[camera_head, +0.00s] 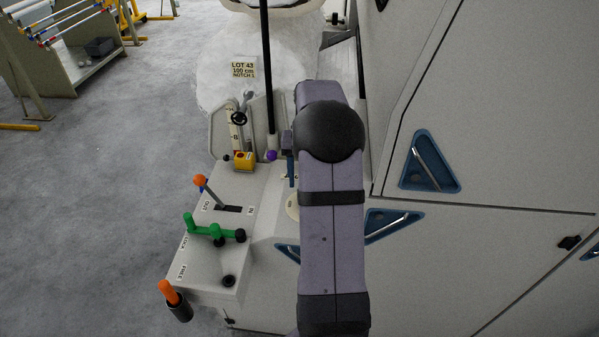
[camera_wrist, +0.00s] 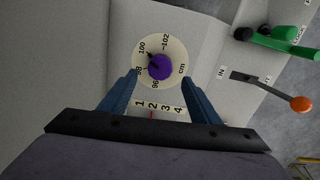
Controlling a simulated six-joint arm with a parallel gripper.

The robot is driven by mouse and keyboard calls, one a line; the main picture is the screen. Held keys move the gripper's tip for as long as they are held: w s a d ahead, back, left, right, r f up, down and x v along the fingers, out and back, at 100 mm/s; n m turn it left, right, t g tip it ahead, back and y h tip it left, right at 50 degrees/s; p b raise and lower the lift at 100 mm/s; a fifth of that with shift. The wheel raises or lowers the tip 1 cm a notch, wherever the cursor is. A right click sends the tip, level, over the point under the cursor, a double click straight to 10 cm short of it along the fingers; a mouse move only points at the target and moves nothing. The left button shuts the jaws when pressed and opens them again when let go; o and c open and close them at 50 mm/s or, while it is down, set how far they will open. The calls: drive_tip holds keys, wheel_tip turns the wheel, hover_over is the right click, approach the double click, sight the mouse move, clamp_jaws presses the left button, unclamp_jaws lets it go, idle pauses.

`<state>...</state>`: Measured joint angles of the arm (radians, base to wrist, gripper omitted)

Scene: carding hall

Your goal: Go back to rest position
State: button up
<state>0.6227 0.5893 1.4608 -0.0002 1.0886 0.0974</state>
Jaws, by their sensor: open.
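My gripper (camera_wrist: 160,73) is open in the wrist view, its two blue fingers apart. A purple knob (camera_wrist: 160,67) on a round cream dial (camera_wrist: 176,48) lies just beyond and between the fingertips; I cannot tell whether they touch it. Its black pointer is towards 100 on the cm scale. In the head view my arm reaches over the machine and hides most of my gripper; one blue finger (camera_head: 291,169) shows at its left. The dial (camera_head: 292,206) is partly hidden behind my arm. No object is seen held.
An orange-knobbed lever (camera_head: 200,181), a green lever (camera_head: 213,231) and an orange handle (camera_head: 168,291) stand on the panel left of my arm. A black post (camera_head: 266,70) rises nearby. The machine wall (camera_head: 500,140) is close on the right. Open floor (camera_head: 90,190) lies left.

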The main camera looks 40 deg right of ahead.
drive_tip(key=s+a+n, duration=0.3)
drive_tip(key=s+a, duration=0.2)
drive_tip(key=a, duration=0.6)
drive_tip(key=s+a+n, duration=0.3)
drive_tip(key=s+a, duration=0.1)
drive_tip(key=a, duration=0.8)
drive_tip(key=s+a+f+n, duration=0.2)
drive_tip(key=s+a, duration=0.3)
drive_tip(key=s, duration=0.3)
drive_tip(key=shift+f, duration=0.25)
